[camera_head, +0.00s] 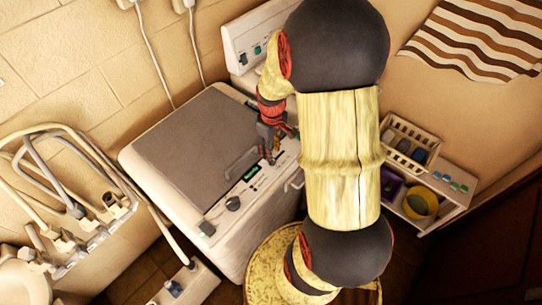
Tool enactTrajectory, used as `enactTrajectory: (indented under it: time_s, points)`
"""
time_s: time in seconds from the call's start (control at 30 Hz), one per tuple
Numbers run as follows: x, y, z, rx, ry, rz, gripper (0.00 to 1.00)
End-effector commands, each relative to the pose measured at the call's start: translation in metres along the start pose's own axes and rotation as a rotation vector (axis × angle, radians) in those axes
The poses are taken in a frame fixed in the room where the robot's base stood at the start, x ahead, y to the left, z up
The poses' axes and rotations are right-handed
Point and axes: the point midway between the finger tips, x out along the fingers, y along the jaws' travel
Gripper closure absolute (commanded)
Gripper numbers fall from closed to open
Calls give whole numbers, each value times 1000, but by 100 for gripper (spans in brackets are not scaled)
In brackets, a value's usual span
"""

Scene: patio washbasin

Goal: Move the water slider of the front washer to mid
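The front washer (238,243) is a white machine with a large grey lid (193,137). Its control strip (222,216) runs along the lid's right side, with a dark round knob (233,203) and a small green display (250,172). My gripper (271,159) points down at the strip's upper part, beyond the display from the knob. I cannot tell whether its fingers touch the panel or are open or shut. I cannot make out the water slider; the gripper and arm cover part of the strip.
A white control panel (240,62) stands behind the washer. Hoses and taps (75,215) are at the left. A white shelf (455,196) with a basket (409,140) and a yellow bowl (421,203) stands at the right. A striped cloth (475,38) hangs at upper right.

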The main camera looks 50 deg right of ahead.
Motion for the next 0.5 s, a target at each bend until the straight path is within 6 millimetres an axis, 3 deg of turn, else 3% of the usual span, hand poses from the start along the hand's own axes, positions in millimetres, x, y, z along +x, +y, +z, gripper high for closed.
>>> enactTrajectory:
  time_s: [0.23,0.5]
  points:
    - [34,-1,1,1,-3,-2,68]
    - [43,0,0,1,0,0,68]
